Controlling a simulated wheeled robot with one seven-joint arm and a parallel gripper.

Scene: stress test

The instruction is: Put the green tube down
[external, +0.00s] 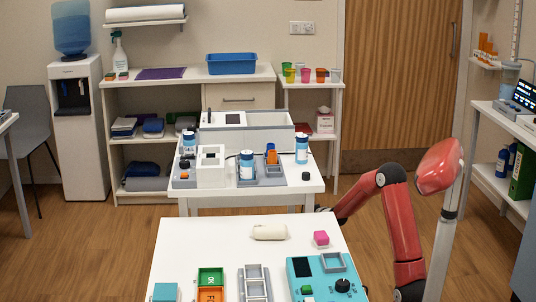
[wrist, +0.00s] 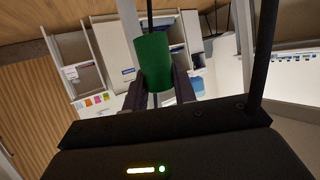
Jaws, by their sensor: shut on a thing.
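The green tube (wrist: 155,62) shows in the wrist view, upright in the picture, between the two fingers of my gripper (wrist: 160,90). The gripper is shut on it, and the tube appears clear of any surface. In the external view my red arm reaches down to the left, in the gap between the near and far tables. I cannot make out the gripper or the green tube there.
The far table (external: 310,187) holds blue-labelled bottles (external: 302,149), a white box (external: 211,168) and a grey bin (external: 265,138).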

